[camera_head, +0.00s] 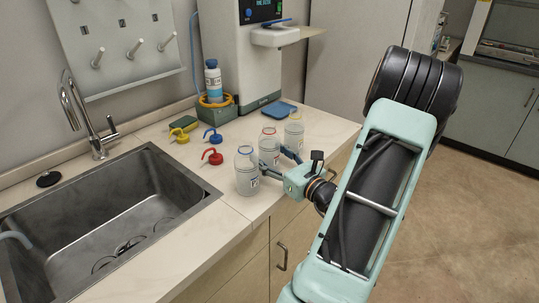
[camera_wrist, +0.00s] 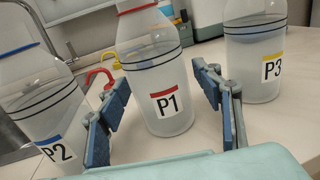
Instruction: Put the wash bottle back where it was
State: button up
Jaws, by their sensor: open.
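Three clear bottles stand upright and uncapped on the counter. The P1 bottle (camera_head: 269,146) has a red band and label; it also shows in the wrist view (camera_wrist: 155,75). The P2 bottle (camera_head: 246,178) has a blue band and shows at left in the wrist view (camera_wrist: 45,100). The P3 bottle (camera_head: 293,136) has a yellow band and shows at right in the wrist view (camera_wrist: 254,45). My gripper (camera_head: 275,160) is open, its fingers (camera_wrist: 165,98) either side of P1 in the wrist view. I cannot tell whether they touch it.
Red (camera_head: 212,157) and blue (camera_head: 213,135) spouted caps and a yellow-green item (camera_head: 183,125) lie left of the bottles. The sink (camera_head: 105,230) is at left. Behind stand the instrument (camera_head: 235,50) and a blue-white bottle (camera_head: 213,78). The counter's front edge is close to my gripper.

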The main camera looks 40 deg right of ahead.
jog(key=shift+r, duration=0.3)
jog(key=s+a, duration=0.1)
jog(key=s, duration=1.1)
jog(key=shift+a+f, duration=0.15)
